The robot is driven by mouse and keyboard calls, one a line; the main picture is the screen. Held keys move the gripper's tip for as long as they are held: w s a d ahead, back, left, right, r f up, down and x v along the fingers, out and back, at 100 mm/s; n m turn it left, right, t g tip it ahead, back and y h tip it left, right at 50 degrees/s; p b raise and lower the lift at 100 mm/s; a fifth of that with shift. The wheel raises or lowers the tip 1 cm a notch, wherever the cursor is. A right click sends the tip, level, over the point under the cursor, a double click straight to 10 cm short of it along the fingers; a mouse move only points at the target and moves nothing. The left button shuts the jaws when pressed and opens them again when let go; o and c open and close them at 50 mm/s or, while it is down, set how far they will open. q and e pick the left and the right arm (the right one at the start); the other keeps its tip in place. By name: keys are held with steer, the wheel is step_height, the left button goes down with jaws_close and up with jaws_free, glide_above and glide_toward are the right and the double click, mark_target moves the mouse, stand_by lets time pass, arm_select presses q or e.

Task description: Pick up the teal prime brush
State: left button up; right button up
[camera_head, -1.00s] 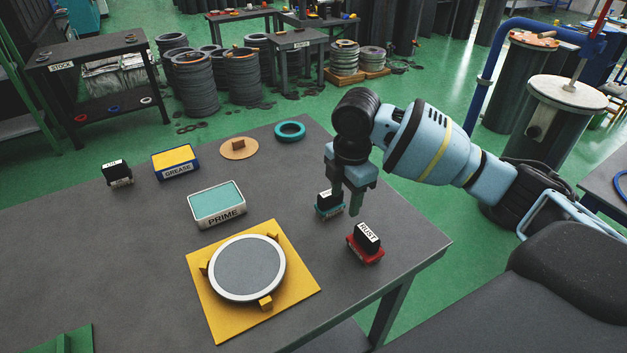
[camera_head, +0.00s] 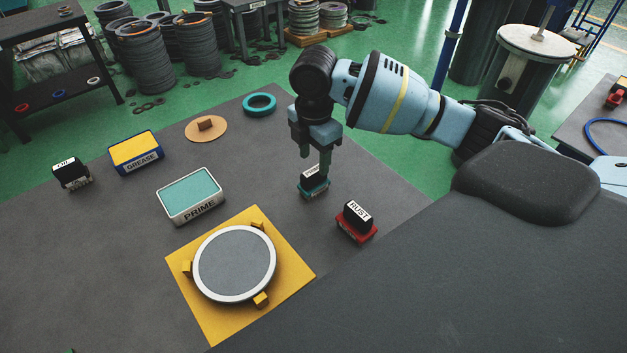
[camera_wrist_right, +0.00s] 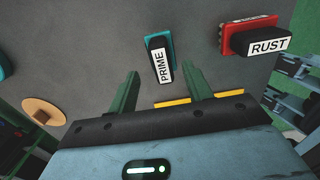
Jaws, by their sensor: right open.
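The teal prime brush (camera_head: 313,187) stands on the grey table, a teal base with a black handle block and a white label. In the right wrist view the teal prime brush (camera_wrist_right: 160,58) reads PRIME and lies ahead of the fingers, toward the gap between them. My right gripper (camera_head: 316,150) is open, pointing down just above and behind the brush; its fingers partly overlap the brush in the head view. It also shows in the right wrist view (camera_wrist_right: 163,88), with its green fingers spread and nothing held.
The red RUST brush (camera_head: 356,222) stands close by on the right. The teal PRIME tray (camera_head: 193,213), blue GREASE tray (camera_head: 140,165), black OIL brush (camera_head: 71,173) and teal ring (camera_head: 260,104) are on the table. A yellow plate (camera_head: 212,327) holds a grey disc.

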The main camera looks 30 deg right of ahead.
mark_target(314, 170)
step_height(314, 170, down, 5)
steer(key=shift+s+a+f, duration=0.1)
steer(key=shift+s, duration=0.05)
jaws_close()
stand_by(0.4)
